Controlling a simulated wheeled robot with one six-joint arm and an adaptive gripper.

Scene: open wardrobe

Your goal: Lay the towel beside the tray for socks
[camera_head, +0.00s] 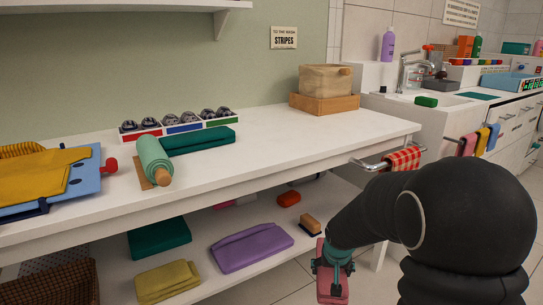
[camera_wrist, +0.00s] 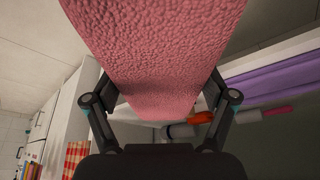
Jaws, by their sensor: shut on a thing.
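My gripper (camera_head: 332,262) is shut on a pink towel (camera_head: 333,287) and holds it in front of the bench, low at the right. In the wrist view the textured pink towel (camera_wrist: 155,50) fills the space between my fingers (camera_wrist: 162,100). The tray for socks (camera_head: 184,129) stands on the bench top against the wall, with several dark rolled socks in compartments with red, blue and green fronts. The towel is well apart from the tray. Part of the towel is hidden by my fingers in the head view.
A dark green folded cloth (camera_head: 198,141) lies in front of the tray, beside a green roll (camera_head: 153,158). A blue board with yellow cloth (camera_head: 50,178) is at left, a wooden box (camera_head: 325,104) at right. Bench top between is clear.

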